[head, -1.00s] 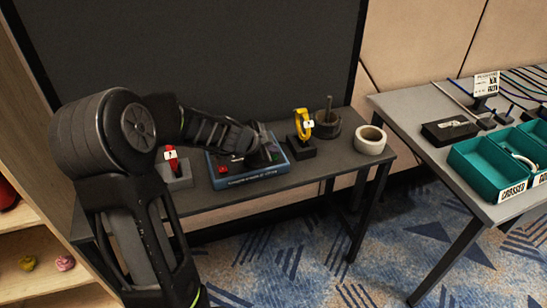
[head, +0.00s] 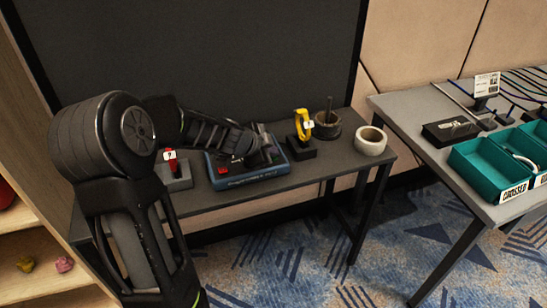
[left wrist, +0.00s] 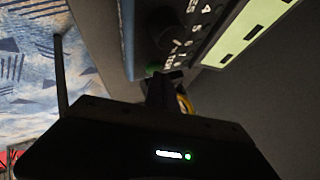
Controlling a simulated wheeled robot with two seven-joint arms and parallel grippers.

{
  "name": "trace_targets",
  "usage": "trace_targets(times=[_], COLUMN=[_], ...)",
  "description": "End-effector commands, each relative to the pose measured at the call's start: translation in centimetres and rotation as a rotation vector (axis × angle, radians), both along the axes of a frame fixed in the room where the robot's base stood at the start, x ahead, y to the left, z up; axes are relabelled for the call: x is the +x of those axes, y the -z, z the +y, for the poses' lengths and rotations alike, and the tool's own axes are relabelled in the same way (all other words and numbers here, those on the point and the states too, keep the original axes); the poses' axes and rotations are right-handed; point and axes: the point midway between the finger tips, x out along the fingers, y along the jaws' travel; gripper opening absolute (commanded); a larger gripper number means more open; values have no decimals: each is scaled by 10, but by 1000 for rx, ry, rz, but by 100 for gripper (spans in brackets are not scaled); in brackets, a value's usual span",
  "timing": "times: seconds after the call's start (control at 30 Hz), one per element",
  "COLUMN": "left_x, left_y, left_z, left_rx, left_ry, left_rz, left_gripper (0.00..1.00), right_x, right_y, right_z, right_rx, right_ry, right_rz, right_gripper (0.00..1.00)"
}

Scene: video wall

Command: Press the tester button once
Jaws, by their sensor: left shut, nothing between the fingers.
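The tester (head: 232,184) is a dark box with a blue edge on the narrow dark table, with a red part at its left. My left gripper (head: 270,153) is shut and empty, low over the right part of the tester and hiding some of it. In the left wrist view the tester's panel (left wrist: 200,32) shows white markings, a dark round knob and a pale green strip. A green part (left wrist: 153,70), perhaps the button, shows right beside my shut fingers (left wrist: 160,90). I cannot tell whether they touch it. My right gripper is not in view.
Left of the tester is a red item on a grey block (head: 175,176). To its right are a yellow tool on a black stand (head: 302,148), a dark spool (head: 326,130) and a white tape roll (head: 370,141). Teal bins (head: 488,168) stand on the right table. A dark panel rises behind.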

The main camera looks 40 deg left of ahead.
Motion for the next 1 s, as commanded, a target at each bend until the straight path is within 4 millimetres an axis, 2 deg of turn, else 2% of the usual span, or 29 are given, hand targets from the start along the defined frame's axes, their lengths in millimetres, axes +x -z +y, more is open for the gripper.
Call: trace_targets(times=[0.5, 1.0], left_x=[0, 0], left_y=[2, -14], left_z=[0, 0], left_rx=[1, 0], left_ry=[1, 1], left_rz=[1, 1], left_gripper=[0, 0], right_x=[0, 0], right_y=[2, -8], right_z=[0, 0], right_rx=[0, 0], right_ry=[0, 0], right_rz=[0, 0], right_gripper=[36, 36])
